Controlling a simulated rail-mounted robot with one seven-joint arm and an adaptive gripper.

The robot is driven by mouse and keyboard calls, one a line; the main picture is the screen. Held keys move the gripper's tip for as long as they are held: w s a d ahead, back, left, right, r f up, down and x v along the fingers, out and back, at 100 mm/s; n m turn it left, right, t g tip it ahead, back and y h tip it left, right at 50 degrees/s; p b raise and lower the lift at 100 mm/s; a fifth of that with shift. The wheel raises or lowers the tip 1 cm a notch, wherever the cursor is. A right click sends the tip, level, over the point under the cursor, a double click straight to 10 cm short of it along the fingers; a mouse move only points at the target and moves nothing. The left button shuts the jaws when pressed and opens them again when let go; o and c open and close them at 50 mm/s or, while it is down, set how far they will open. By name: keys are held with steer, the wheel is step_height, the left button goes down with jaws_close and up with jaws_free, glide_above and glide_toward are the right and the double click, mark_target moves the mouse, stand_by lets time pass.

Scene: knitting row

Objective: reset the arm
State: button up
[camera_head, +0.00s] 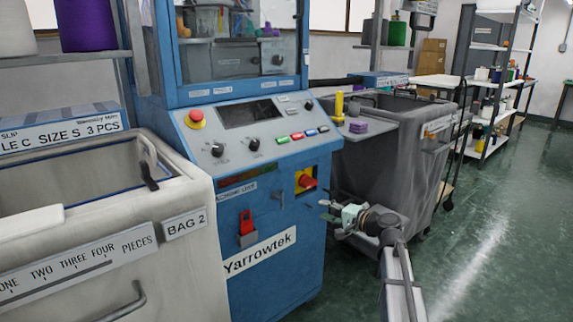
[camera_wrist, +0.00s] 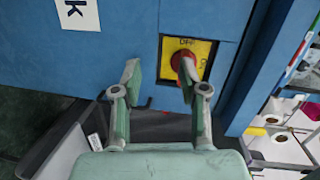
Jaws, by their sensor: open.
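My gripper (camera_head: 326,210) is open and empty in the head view, in front of the right side of the blue machine. Its two pale green fingers stand apart in the wrist view (camera_wrist: 160,76). A red rotary switch (camera_head: 308,181) on a yellow plate sits on the machine front, up and left of my gripper in the head view. In the wrist view the switch (camera_wrist: 184,62) is partly covered by the right fingertip; whether they touch I cannot tell. My forearm runs down to the bottom edge of the head view.
The blue Yarrowtek machine (camera_head: 262,262) fills the centre, with a control panel (camera_head: 250,112) above. A white bin marked BAG 2 (camera_head: 185,224) stands left. A grey bin (camera_head: 385,180) stands close behind my gripper. The green floor (camera_head: 500,235) at right is open.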

steer(key=s+a+f+n+g+h, duration=0.1)
steer(key=s+f+n+g, duration=0.15)
steer(key=s+f, duration=0.35)
steer(key=s+a+f+n+g+h, duration=0.1)
steer(key=s+f+g, duration=0.3)
steer(key=f, duration=0.5)
steer(key=s+d+f+n+g+h, duration=0.1)
steer(key=s+d+f+g+h, duration=0.3)
steer(key=s+f, duration=0.75)
steer(key=s+a+f+n+g+h, duration=0.1)
steer(key=s+f+g+h, duration=0.1)
steer(key=s+f+g, duration=0.95)
steer(key=s+d+f+n+h, duration=0.2)
steer(key=s+h, duration=0.3)
steer(key=s, duration=1.6)
steer(key=s+a+r+t+y+p, duration=0.1)
steer(key=s+a+r+p, duration=0.2)
steer(key=p, duration=1.1)
steer(key=s+a+r+t+y+p, duration=0.1)
steer(key=s+a+r+t+p, duration=0.1)
steer(key=r+p, duration=0.6)
steer(key=s+a+n+p, duration=0.1)
steer(key=p, duration=0.6)
steer(key=shift+s+a+r, duration=0.15)
steer(key=shift+s+r, duration=0.1)
steer(key=shift+r, duration=0.15)
